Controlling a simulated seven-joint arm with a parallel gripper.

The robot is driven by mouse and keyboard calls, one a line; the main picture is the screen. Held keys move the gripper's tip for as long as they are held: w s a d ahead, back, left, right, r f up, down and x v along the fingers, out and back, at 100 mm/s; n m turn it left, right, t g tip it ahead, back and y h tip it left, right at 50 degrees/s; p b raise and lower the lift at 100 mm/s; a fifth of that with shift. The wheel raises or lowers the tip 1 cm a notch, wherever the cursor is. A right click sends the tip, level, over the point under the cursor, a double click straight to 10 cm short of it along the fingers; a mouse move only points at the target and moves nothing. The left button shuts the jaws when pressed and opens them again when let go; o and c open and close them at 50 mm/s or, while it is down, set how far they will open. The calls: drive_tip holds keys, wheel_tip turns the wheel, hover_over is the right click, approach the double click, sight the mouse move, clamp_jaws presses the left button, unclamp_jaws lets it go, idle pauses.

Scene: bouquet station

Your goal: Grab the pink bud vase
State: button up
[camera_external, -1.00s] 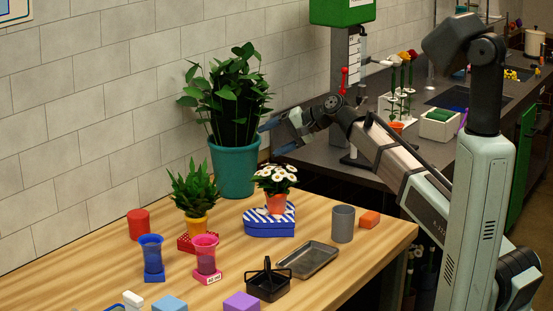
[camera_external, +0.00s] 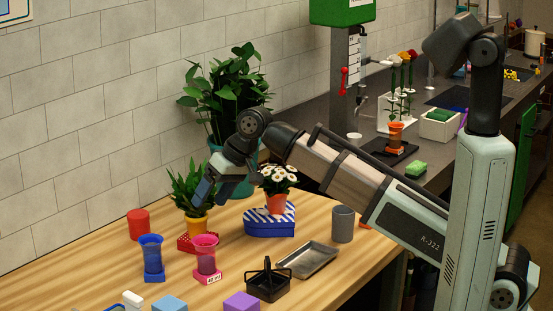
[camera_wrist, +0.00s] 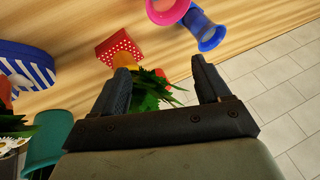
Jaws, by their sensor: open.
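The pink bud vase (camera_external: 206,256) stands upright on a pink base with a white label on the wooden table. In the wrist view the pink vase (camera_wrist: 168,10) shows at the top edge, partly cut off, beyond my fingertips. A blue vase (camera_external: 152,256) stands just to its left on a blue base; it also shows in the wrist view (camera_wrist: 208,30). My gripper (camera_external: 214,196) is open and empty, above the table near the yellow-potted plant and apart from the pink vase. In the wrist view my gripper (camera_wrist: 160,68) has its fingers spread, with green leaves between and below them.
A leafy plant in a yellow pot (camera_external: 197,226) stands on a red dotted box (camera_external: 186,244). White flowers (camera_external: 277,178) stand on a blue striped box (camera_external: 268,228). A teal pot (camera_wrist: 46,140) is behind. A metal tray (camera_external: 307,262) and black basket (camera_external: 268,285) lie to the right.

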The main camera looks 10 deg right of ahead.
sight(203, 252)
drive_tip(key=s+d+n+t+h, duration=0.1)
drive_tip(key=s+n+h, duration=0.15)
drive_tip(key=s, duration=0.55)
drive_tip(key=shift+n+t, duration=0.3)
drive_tip(key=shift+n, duration=0.05)
drive_tip(key=shift+x, duration=6.7)
drive_tip(key=shift+w, duration=0.1)
drive_tip(key=shift+c, duration=0.4)
drive_tip(key=c, duration=1.2)
